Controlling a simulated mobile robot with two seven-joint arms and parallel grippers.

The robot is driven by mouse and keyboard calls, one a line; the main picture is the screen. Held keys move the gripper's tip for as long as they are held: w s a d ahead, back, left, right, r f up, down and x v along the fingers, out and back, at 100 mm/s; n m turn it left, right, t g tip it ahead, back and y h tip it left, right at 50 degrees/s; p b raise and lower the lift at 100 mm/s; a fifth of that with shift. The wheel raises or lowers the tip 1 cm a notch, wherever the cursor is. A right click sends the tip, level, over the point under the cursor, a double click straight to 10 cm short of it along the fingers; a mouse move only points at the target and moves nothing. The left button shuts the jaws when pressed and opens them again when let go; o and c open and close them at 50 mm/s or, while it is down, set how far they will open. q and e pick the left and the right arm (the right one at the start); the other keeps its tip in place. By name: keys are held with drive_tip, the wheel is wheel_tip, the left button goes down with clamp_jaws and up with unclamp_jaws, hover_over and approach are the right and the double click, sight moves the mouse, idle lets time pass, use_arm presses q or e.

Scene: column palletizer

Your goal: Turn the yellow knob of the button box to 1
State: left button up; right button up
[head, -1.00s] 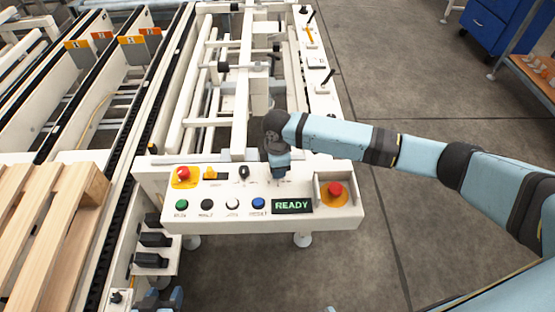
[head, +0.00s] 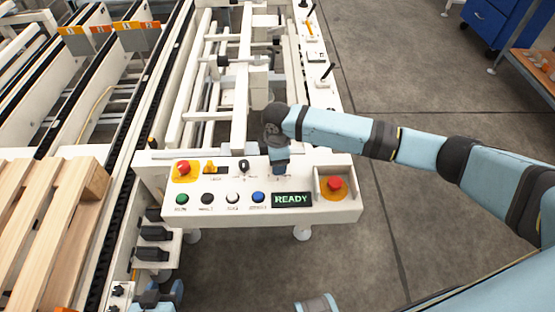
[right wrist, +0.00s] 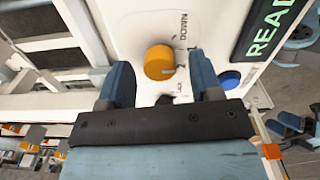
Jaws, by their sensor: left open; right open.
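The button box (head: 345,210) is a white panel with buttons and a green READY display (head: 292,200). In the right wrist view the yellow knob (right wrist: 160,62) is a short orange-yellow cylinder beside the word DOWN. My right gripper (right wrist: 162,74) is open, its blue fingers on either side of the view of the knob, with nothing held and no contact visible. In the head view my right gripper (head: 279,168) points down at the panel and appears to hide the knob. Its setting cannot be read. My left gripper (head: 160,293) is at the bottom left, apart from the box, and open.
A red emergency button (head: 334,184) sits in a raised guard at the panel's right. Another red button (head: 183,167), a yellow switch (head: 210,167), a black knob (head: 243,166) and a blue button (head: 258,197) share the panel. A wooden pallet (head: 40,215) lies left.

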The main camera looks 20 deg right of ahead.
wheel_tip(320, 180, up, 13)
drive_tip(key=p, duration=0.1)
drive_tip(key=shift+r, duration=0.15)
idle(0.5)
